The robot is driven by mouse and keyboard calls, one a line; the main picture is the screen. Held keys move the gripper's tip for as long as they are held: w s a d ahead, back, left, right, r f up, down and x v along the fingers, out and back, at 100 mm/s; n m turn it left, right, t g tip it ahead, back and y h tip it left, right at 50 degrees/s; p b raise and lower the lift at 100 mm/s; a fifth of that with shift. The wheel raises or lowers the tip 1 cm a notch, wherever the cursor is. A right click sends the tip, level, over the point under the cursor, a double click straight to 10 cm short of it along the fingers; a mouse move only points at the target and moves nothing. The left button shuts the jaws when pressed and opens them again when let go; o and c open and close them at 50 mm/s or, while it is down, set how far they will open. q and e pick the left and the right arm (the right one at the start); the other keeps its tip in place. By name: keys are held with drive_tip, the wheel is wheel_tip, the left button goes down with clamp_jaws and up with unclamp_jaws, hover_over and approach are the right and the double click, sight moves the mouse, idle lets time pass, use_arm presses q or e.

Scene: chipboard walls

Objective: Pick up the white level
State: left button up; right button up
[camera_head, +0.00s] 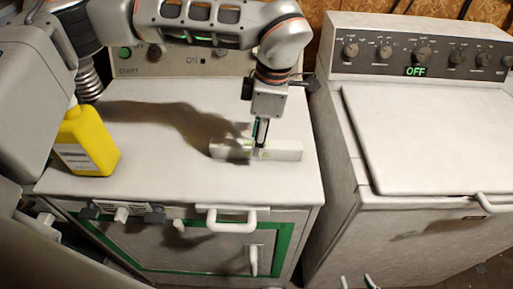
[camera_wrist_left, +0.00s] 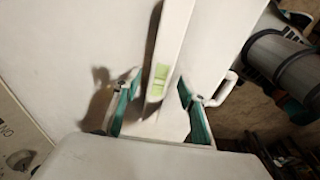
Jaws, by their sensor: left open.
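The white level (camera_head: 285,151) is a long white bar with green vials, on top of the left-hand white machine (camera_head: 180,180). My left gripper (camera_head: 261,146) reaches down to it from above. In the left wrist view the level (camera_wrist_left: 172,40) runs up the picture, and its near part lies between the spread teal fingers of my left gripper (camera_wrist_left: 158,82). I cannot tell whether a finger touches it. The left fingers partly hide the level in the head view. Only the fingertips of my right gripper (camera_head: 357,282) show, apart and empty, at the bottom edge in front of the right-hand machine.
A yellow bottle (camera_head: 84,142) stands at the left on the same machine top. A second white machine (camera_head: 430,130) with an OFF display stands at the right. A white handle (camera_head: 232,220) juts from the left machine's front. The machine top between bottle and level is clear.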

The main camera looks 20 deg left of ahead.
use_arm(q)
drive_tip(key=shift+a+f, duration=0.2)
drive_tip(key=shift+f, duration=0.85)
clamp_jaws()
drive_tip(key=shift+r, duration=0.15)
